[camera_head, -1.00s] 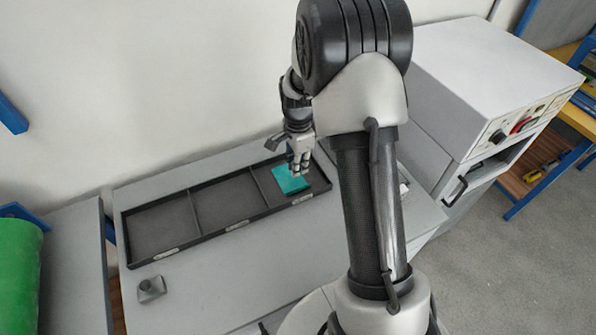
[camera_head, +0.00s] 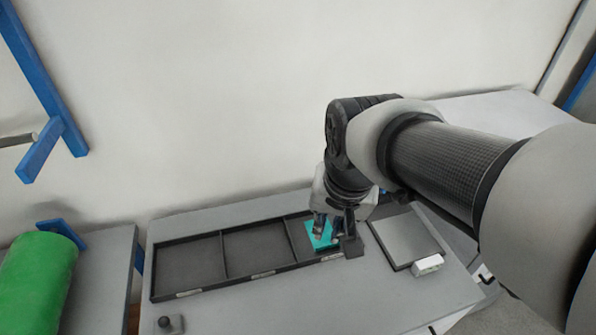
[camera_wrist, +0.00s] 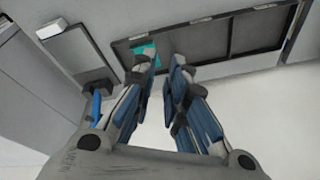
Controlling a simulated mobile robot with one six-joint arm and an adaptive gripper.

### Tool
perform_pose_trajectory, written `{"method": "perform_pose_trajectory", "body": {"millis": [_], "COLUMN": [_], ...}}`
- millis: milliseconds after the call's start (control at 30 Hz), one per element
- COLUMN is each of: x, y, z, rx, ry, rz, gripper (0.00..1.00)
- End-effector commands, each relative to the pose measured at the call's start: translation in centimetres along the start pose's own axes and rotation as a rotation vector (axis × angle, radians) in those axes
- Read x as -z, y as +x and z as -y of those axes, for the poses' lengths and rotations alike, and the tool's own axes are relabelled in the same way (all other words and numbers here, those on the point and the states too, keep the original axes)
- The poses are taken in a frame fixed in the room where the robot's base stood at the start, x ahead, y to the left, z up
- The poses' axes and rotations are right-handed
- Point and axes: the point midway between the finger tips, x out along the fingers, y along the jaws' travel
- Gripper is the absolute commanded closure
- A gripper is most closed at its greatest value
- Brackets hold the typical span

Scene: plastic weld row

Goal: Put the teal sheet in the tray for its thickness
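The teal sheet (camera_head: 318,236) lies in the right-hand compartment of a long black three-compartment tray (camera_head: 222,287). It shows partly in the wrist view (camera_wrist: 149,50), beyond my left-hand finger. My gripper (camera_head: 329,226) is low over that compartment, close to the sheet and partly covering it. In the wrist view my gripper (camera_wrist: 162,60) has its fingers apart with nothing held between them. Whether a finger touches the sheet cannot be told. The middle and left compartments are empty. The pale labels on the tray's front edge are too small to read.
A flat grey plate (camera_head: 408,238) with a white block (camera_head: 428,265) at its front lies right of the tray. A small grey knobbed piece (camera_head: 169,324) stands at the front left. A green roll (camera_head: 38,275) is at far left.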

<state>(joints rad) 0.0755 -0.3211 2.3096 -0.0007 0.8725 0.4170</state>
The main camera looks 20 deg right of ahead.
Motion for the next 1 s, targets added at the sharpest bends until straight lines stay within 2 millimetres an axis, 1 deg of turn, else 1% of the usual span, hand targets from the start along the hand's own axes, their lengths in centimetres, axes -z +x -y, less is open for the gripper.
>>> {"method": "perform_pose_trajectory", "body": {"millis": [33,100,200,300,400,533,1000], "x": [-1.5,-3.5,-5.8,-7.5,-8.5,-8.9,-8.9], "y": [-1.2,-2.1,-3.0,-3.3,-3.5,-3.5,-3.5], "z": [-0.3,-0.7,-1.3,-1.8,-2.1,-2.3,-2.3], "rx": [0.014,0.026,0.039,0.046,0.049,0.05,0.05], "ry": [-0.074,-0.177,-0.305,-0.402,-0.459,-0.487,-0.486], "rz": [-0.025,-0.048,-0.079,-0.101,-0.115,-0.121,-0.121], "gripper": [0.87,0.87,0.87,0.87,0.87,0.87,0.87]}}
